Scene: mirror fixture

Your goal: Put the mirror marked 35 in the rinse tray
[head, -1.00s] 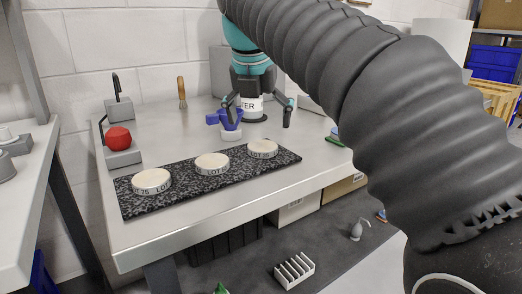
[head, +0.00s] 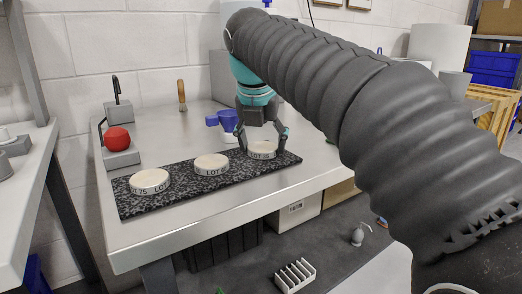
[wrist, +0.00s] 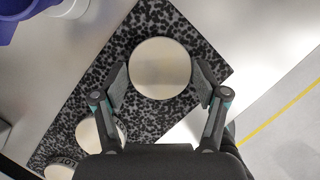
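Three round, pale-topped mirrors with lettered rims lie in a row on a speckled black mat (head: 195,185). The right one (head: 262,151), whose rim seems to read 35, lies between the fingers of my gripper (head: 261,147). The middle mirror (head: 211,163) and the left mirror (head: 150,181), marked 75, are clear of it. In the wrist view, the gripper (wrist: 161,84) is open, with one finger on each side of the right mirror (wrist: 160,66) and narrow gaps visible. I cannot make out a rinse tray.
A blue funnel-like thing (head: 228,120) stands behind the mat. A red ball-shaped thing (head: 117,138) on a grey block is at the left. A white slotted rack (head: 295,275) is on the floor. The bench front edge is clear.

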